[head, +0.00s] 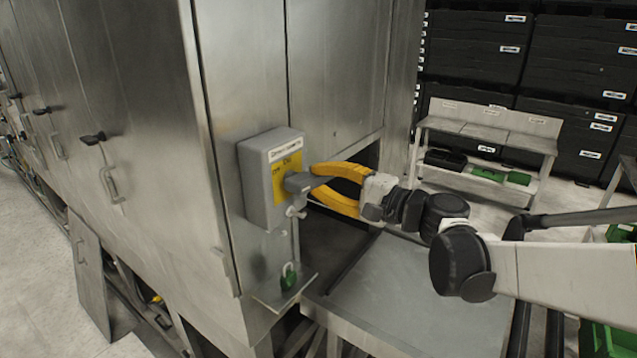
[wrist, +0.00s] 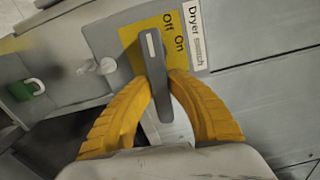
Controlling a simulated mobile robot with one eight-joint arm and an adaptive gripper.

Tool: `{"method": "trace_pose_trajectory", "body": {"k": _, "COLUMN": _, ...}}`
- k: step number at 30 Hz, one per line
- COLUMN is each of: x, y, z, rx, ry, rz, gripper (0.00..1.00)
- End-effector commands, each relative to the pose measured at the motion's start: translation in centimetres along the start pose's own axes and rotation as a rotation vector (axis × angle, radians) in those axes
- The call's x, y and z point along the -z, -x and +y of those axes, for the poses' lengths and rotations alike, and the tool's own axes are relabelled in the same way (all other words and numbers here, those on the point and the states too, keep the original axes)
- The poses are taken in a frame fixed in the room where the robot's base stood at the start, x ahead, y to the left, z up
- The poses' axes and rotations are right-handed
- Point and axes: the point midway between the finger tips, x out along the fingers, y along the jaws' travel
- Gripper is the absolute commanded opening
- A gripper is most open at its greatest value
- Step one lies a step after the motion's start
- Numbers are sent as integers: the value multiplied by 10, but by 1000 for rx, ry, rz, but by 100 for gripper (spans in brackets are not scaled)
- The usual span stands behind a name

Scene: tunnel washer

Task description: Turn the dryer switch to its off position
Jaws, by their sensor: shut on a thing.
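The dryer switch box (head: 263,180) is a grey box on the steel cabinet's corner, with a yellow plate (head: 287,177) marked Off and On. Its grey handle (head: 298,182) sticks out from the plate. In the wrist view the handle (wrist: 152,65) carries a white line and lies beside the Off and On words; which word it points to I cannot tell. My gripper (head: 312,184) has two yellow fingers and reaches the handle from the right. In the wrist view my gripper (wrist: 156,68) is shut on the handle, one finger on each side.
A green padlock (head: 289,277) hangs below the box near a small steel ledge (head: 283,292). A flat metal table (head: 415,295) lies under my arm. A bench (head: 487,140) and black crates (head: 480,60) stand behind at the right. Cabinet doors with handles run left.

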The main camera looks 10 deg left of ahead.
Motion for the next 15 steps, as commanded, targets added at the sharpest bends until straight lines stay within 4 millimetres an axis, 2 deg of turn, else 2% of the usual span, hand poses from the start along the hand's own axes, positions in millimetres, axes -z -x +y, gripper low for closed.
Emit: {"method": "trace_pose_trajectory", "body": {"k": 15, "x": 0, "y": 0, "z": -4, "rx": 1, "ry": 104, "rz": 0, "gripper": 0}}
